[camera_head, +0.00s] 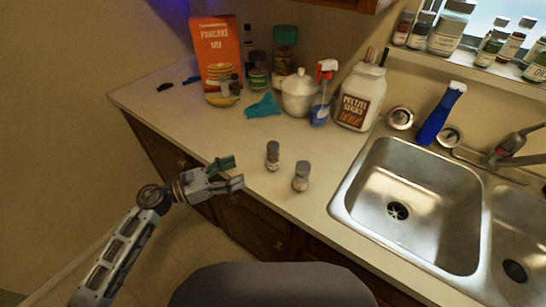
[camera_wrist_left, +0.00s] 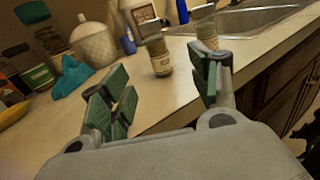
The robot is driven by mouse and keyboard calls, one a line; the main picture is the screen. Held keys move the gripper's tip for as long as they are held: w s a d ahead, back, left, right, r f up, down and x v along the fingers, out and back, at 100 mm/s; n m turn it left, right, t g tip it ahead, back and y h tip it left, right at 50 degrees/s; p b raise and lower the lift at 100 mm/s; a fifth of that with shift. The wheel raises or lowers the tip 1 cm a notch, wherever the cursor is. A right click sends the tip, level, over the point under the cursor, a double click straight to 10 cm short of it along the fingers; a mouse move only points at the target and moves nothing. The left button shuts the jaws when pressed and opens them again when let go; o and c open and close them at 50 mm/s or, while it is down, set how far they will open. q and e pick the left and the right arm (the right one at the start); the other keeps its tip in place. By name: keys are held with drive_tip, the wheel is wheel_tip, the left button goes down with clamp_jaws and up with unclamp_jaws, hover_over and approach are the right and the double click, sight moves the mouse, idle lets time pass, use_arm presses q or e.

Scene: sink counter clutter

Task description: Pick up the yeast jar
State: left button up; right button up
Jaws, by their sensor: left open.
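Two small labelled jars stand upright near the counter's front edge: a dark-lidded jar (camera_head: 272,155) and, to its right and nearer the edge, a grey-lidded jar (camera_head: 301,177). I cannot read which one is the yeast jar. My left gripper (camera_head: 235,172) is open and empty, just left of both jars, with its fingers pointing toward them. In the left wrist view, one jar (camera_wrist_left: 159,56) shows in the gap between the open fingers (camera_wrist_left: 165,88), beyond the tips. The other jar (camera_wrist_left: 206,30) is partly behind the right finger. My right gripper is not in view.
The steel sink (camera_head: 350,205) is at right. Counter around the two jars is clear.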

sight(272, 157)
use_arm(q)
drive_tip(key=p+x, duration=0.1)
drive_tip(key=x, duration=0.6)
drive_tip(key=shift+w+r+p, duration=0.1)
drive_tip(key=shift+p, duration=0.2)
drive_tip(key=shift+w+d, duration=0.2)
drive_tip(key=shift+d, duration=0.3)
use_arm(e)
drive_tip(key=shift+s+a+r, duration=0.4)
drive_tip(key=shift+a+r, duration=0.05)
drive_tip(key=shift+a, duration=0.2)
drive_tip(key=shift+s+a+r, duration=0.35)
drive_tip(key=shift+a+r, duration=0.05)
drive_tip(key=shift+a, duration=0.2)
use_arm(q)
drive_tip(key=shift+w+d, duration=0.1)
drive_tip(key=shift+d, duration=0.05)
